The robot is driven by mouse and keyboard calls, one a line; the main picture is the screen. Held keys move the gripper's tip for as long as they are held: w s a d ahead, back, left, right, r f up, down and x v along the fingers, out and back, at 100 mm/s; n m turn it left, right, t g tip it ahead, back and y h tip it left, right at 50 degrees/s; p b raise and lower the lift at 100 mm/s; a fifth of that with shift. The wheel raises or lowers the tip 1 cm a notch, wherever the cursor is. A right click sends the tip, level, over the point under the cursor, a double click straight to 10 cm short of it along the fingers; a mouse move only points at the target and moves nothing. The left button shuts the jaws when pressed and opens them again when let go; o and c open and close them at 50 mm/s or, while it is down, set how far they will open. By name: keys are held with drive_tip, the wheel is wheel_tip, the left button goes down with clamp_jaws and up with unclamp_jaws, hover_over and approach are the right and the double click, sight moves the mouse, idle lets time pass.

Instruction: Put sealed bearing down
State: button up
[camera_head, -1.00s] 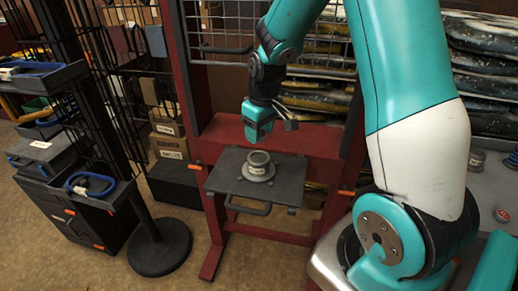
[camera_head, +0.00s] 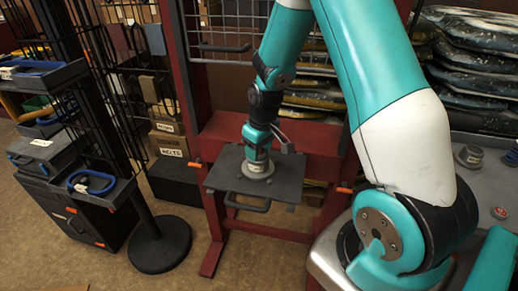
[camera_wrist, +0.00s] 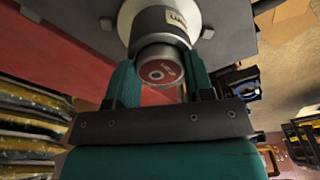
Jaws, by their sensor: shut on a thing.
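The sealed bearing (camera_wrist: 161,72) shows in the wrist view as a metal ring with a red face, between the two teal fingers. My gripper (camera_wrist: 162,66) is shut on it. Just beyond it is a grey round holder (camera_wrist: 165,20) with a white label and a wide pale base. In the head view my gripper (camera_head: 257,160) points down at this holder (camera_head: 257,168), which stands on a dark grey plate (camera_head: 225,175). The bearing is hidden by the gripper there. It lines up with the holder, but I cannot tell how deep it sits.
A red frame (camera_head: 205,130) stands around the plate, with a wire grid behind it. A dark handle (camera_head: 247,206) sticks out at the plate's front. A black post on a round base (camera_head: 160,247) stands to the left. Small grey parts (camera_head: 470,155) lie on the worktop at right.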

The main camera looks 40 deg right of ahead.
sight(262, 154)
drive_tip(key=shift+s+f, duration=0.3)
drive_tip(key=shift+f, duration=0.45)
drive_tip(key=o, duration=1)
drive_tip(key=shift+b, duration=0.3)
drive_tip(key=shift+s+a, duration=0.1)
drive_tip(key=shift+r, duration=0.1)
drive_tip(key=shift+r+p, duration=0.25)
drive_tip(key=shift+p, duration=0.1)
wheel_tip(262, 154, up, 11)
drive_tip(key=s+a+r+n+y, duration=0.1)
drive_tip(key=s+a+r, duration=0.35)
drive_tip(key=a, duration=0.35)
drive_tip(key=s+a+r+n+y, duration=0.1)
drive_tip(key=s+a+r+n, duration=0.15)
drive_tip(key=s+a, duration=0.35)
drive_tip(key=s+a+r, duration=0.1)
drive_tip(key=s+a, duration=0.1)
drive_tip(key=s, duration=0.1)
drive_tip(key=s+a+n+g+y, duration=0.1)
drive_tip(key=s+a, duration=0.2)
drive_tip(key=s, duration=0.1)
drive_tip(key=s+a+r+y, duration=0.1)
drive_tip(key=s+a, duration=0.2)
drive_tip(key=shift+s+a+r+n, duration=0.15)
drive_tip(key=shift+s+r+n, duration=0.1)
drive_tip(key=shift+s+r, duration=0.1)
